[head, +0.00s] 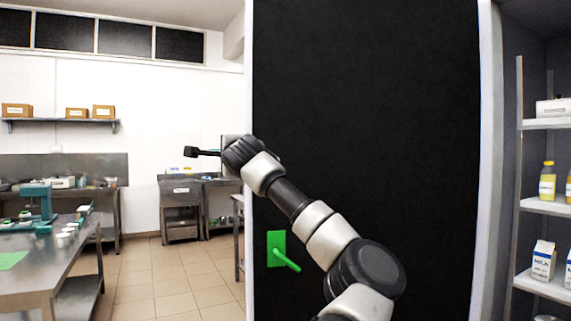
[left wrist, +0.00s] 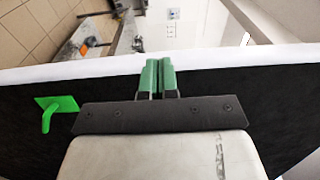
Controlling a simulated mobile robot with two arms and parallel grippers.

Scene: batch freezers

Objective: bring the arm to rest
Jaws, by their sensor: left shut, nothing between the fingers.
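My left arm rises from the lower right of the head view and reaches up and left across a black door panel. My left gripper (head: 190,152) points left, past the door's pale left edge. In the left wrist view my left gripper (left wrist: 157,75) has its two green-tipped fingers together, with nothing between them. It appears clear of the door, though the exact gap cannot be told. My right gripper is not in view.
The black door (head: 370,110) has a green handle (head: 285,255), below the forearm. Shelves (head: 545,206) with bottles and cartons stand right. A steel table (head: 40,270) stands at left, with a sink counter (head: 182,185) behind. Tiled floor lies open between.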

